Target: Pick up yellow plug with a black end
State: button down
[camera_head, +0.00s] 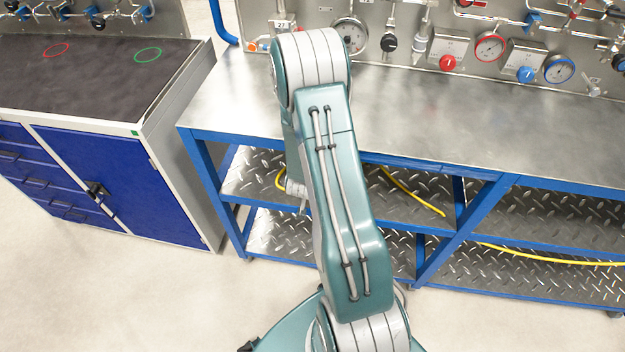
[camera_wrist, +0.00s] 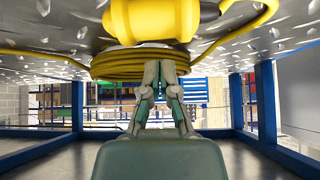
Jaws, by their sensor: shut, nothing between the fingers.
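In the wrist view a thick yellow cylindrical piece (camera_wrist: 150,18) lies at the top, partly cut off by the frame. In the head view my arm covers most of this area, and the yellow piece is hidden.
The blue-framed workbench (camera_head: 420,160) has diamond-plate shelves (camera_head: 415,205) beneath its steel top. Yellow hose (camera_head: 412,190) runs along the upper shelf. Blue frame posts (camera_wrist: 266,100) stand at the sides in the wrist view. A blue cabinet (camera_head: 105,175) stands left; gauge panels line the back.

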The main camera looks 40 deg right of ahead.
jog(key=x, duration=0.3)
jog(key=shift+w+a+f, duration=0.15)
jog(key=shift+a+f, duration=0.1)
jog(key=shift+w+d+f, duration=0.2)
jog(key=shift+d+f, duration=0.1)
jog(key=shift+f, duration=0.1)
jog(key=shift+d, duration=0.25)
jog(key=shift+s+a, duration=0.55)
jog(key=shift+a, duration=0.25)
jog(key=shift+s+a, duration=0.55)
jog(key=shift+a, duration=0.25)
jog(key=shift+d, duration=0.1)
